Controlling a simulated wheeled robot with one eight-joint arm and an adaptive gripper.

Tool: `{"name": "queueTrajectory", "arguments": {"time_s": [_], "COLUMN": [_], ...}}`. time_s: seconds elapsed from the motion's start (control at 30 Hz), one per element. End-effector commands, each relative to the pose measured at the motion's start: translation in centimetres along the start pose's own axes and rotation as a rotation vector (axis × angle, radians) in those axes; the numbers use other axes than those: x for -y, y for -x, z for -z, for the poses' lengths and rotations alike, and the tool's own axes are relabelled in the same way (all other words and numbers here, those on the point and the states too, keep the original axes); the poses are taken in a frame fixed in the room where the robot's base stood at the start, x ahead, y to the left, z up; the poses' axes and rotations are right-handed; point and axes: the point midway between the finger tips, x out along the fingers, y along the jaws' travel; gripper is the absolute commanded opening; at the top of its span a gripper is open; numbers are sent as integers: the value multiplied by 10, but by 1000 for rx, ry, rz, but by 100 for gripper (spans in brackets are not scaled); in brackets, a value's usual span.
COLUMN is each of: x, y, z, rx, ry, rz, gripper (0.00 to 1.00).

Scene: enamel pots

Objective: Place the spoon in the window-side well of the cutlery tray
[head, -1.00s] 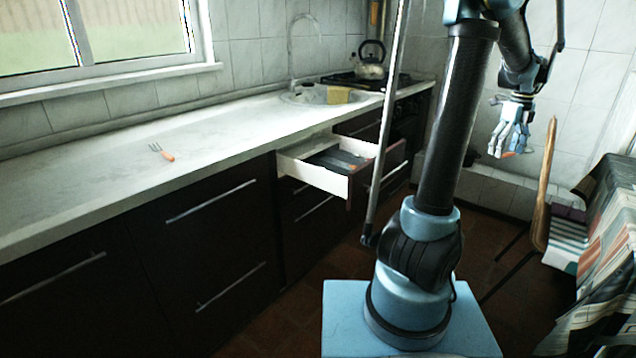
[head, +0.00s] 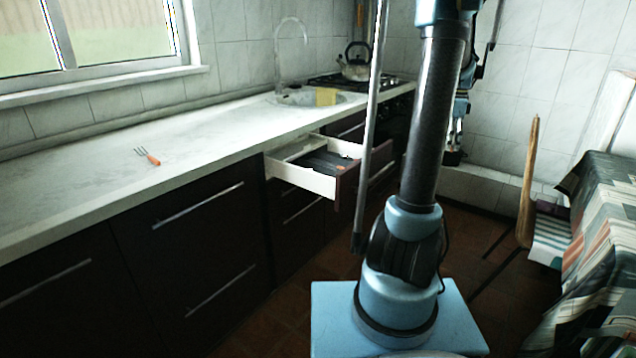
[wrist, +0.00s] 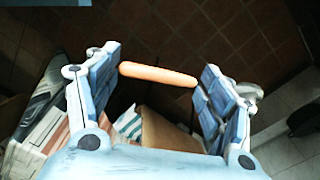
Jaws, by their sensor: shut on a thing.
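My gripper (wrist: 160,74) is shut on an orange handle (wrist: 157,74), which lies across between its two fingers in the wrist view. In the head view my gripper is mostly hidden behind my arm, right of the open drawer. The dark cutlery tray (head: 322,162) sits in the open white drawer (head: 318,183) under the counter. A small orange spot shows in the tray; its wells are too small to tell apart.
A fork (head: 148,155) with an orange handle lies on the counter (head: 200,138). A sink (head: 290,99) and kettle (head: 356,62) are farther back. A wooden chair (head: 527,185) and a draped cloth (head: 600,230) stand at the right.

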Motion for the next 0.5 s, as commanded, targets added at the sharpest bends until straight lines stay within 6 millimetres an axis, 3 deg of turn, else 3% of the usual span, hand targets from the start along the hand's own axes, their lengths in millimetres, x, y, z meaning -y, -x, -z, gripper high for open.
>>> {"name": "queueTrajectory", "arguments": {"time_s": [0.03,0.5], "x": [6,32], "y": [-1,-8], "z": [-16,-145], "rx": [0,1], "ry": [109,1147], "rz": [0,-1], "gripper": [49,49]}}
